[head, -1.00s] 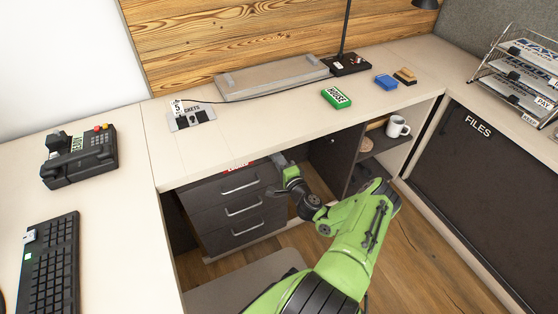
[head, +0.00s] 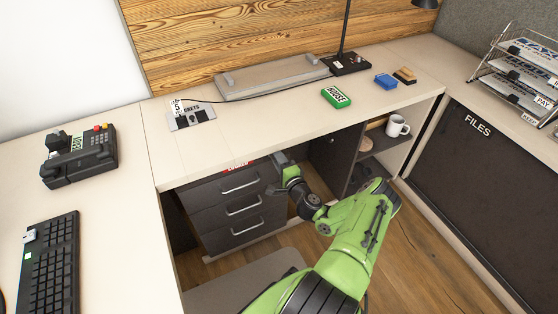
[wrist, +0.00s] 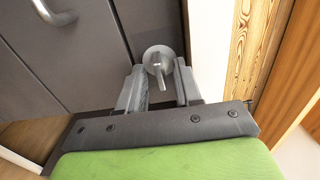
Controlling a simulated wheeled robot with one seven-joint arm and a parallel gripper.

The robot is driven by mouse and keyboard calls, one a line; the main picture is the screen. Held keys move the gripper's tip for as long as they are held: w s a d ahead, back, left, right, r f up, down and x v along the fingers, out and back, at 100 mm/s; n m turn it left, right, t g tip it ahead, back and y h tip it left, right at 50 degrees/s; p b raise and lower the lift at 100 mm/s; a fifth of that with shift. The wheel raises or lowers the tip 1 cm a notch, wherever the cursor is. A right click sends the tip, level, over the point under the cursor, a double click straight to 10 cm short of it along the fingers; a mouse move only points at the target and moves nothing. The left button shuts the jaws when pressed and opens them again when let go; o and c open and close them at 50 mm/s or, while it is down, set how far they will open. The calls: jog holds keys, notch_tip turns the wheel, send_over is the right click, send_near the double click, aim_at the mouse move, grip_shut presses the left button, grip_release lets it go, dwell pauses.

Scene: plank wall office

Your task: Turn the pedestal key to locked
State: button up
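The drawer pedestal (head: 222,213) is dark grey and stands under the desk, with several bar-handled drawers. In the wrist view, a round silver lock with a flat key (wrist: 158,66) sits on the pedestal's front (wrist: 88,50), near its edge. The key's grip points toward my gripper, roughly upright in the picture. My gripper (wrist: 160,88) is open, with one finger on each side of the key and a visible gap to both. In the head view my gripper (head: 282,161) is at the pedestal's upper right, just under the desk edge; the key is hidden there.
The desk edge (head: 300,137) runs close above my gripper. A red label (head: 238,166) is at the pedestal's top. A dark cabinet side (head: 325,155) and a shelf with a white mug (head: 397,126) stand to the right. A chair seat (head: 245,286) is in front.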

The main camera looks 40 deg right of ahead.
jog(key=p+v, duration=0.4)
jog(key=v, duration=1.1)
jog(key=shift+s+p, duration=0.35)
jog(key=shift+s, duration=0.05)
jog(key=shift+a, duration=0.15)
